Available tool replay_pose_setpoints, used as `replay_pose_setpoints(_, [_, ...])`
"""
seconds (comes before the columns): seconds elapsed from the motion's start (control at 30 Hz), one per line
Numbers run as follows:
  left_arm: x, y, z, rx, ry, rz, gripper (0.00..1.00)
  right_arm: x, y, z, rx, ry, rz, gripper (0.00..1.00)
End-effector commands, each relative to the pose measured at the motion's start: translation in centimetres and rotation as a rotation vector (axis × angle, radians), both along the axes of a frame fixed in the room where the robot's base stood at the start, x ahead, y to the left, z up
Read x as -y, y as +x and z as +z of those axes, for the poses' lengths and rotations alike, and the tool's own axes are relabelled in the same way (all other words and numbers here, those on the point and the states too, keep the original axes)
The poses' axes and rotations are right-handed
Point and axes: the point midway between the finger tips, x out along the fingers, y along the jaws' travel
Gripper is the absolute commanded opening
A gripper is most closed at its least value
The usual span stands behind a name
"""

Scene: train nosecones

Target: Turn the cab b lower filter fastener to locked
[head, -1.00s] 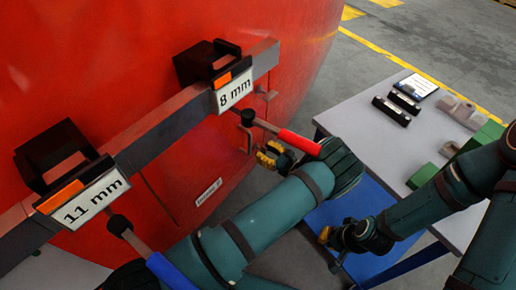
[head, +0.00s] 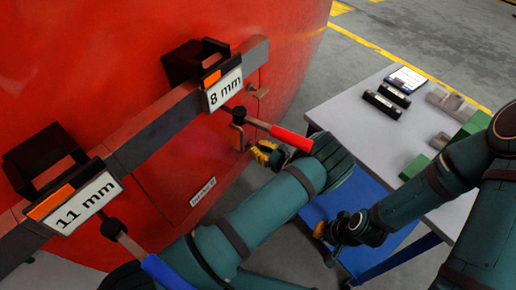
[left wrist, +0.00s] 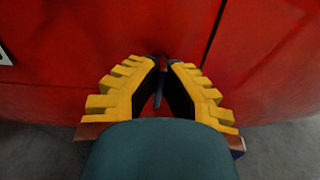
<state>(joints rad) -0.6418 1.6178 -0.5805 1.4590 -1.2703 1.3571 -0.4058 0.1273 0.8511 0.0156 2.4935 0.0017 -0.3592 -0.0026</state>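My left gripper (head: 264,153), with yellow ridged fingers, is low at the red nosecone (head: 150,60), beside the panel seam under the 8 mm tool. In the left wrist view its two fingertips (left wrist: 163,64) point at the red panel and stand close together. A small dark fastener (left wrist: 162,54) shows at the panel by the tips, and a thin grey piece lies between the fingers. Whether the fingers touch or grip it is unclear, and its turn position is not readable. My right gripper (head: 320,232) hangs in front of the table, small and partly hidden.
A grey rail with 8 mm (head: 225,91) and 11 mm (head: 85,203) signs crosses the nosecone above my left arm. A red-handled tool (head: 290,137) hangs close above my left gripper. A table (head: 350,118) with dark blocks and green parts stands at right.

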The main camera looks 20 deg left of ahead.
Motion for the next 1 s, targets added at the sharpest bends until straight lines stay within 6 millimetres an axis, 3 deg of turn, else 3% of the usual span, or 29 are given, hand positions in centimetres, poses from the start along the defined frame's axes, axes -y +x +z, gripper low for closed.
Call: replay_pose_setpoints(1.0, [-0.07, 0.38, -0.16, -0.839, 0.312, 0.003, 0.0, 0.0, 0.0, 0.0, 0.0, 0.0, 0.0, 0.0])
